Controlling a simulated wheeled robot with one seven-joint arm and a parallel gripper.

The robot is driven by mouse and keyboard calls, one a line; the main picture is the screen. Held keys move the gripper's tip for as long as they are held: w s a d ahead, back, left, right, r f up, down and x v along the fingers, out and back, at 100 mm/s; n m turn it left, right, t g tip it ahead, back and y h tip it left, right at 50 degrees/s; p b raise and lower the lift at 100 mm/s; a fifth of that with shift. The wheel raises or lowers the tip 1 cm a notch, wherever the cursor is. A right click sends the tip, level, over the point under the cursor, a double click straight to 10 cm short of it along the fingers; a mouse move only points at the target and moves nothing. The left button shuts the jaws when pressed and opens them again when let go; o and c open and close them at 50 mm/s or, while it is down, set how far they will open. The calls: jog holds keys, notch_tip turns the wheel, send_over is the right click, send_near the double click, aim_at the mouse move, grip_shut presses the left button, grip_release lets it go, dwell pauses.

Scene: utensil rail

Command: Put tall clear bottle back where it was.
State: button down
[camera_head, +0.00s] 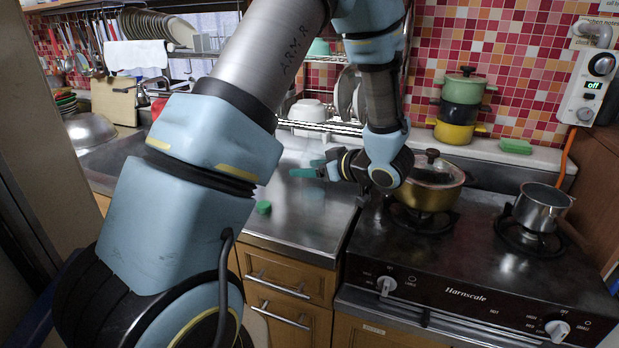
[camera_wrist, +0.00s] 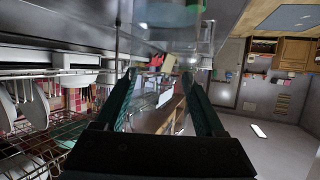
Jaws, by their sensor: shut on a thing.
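My gripper (camera_head: 306,169) is over the steel counter, left of the stove, with its teal fingers pointing left in the head view. In the wrist view my gripper (camera_wrist: 160,76) has its two fingers apart with a see-through form between and beyond their tips. I take this to be the tall clear bottle (camera_wrist: 170,42), held between the fingers; only faint edges show and the background comes through it.
The steel counter (camera_head: 290,215) is mostly bare. A dish rack (camera_head: 325,127) with bowls stands behind. A gold lidded pot (camera_head: 430,185) is close right of my wrist, and a small saucepan (camera_head: 541,207) sits farther right on the stove (camera_head: 480,260).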

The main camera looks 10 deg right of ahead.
jog(key=shift+f, duration=1.5)
grip_release()
jog(key=shift+s+d, duration=0.15)
jog(key=b+v, duration=0.2)
jog(key=v, duration=0.9)
jog(key=shift+s+r, duration=0.25)
jog(key=shift+r, duration=0.05)
jog(key=shift+d, duration=0.2)
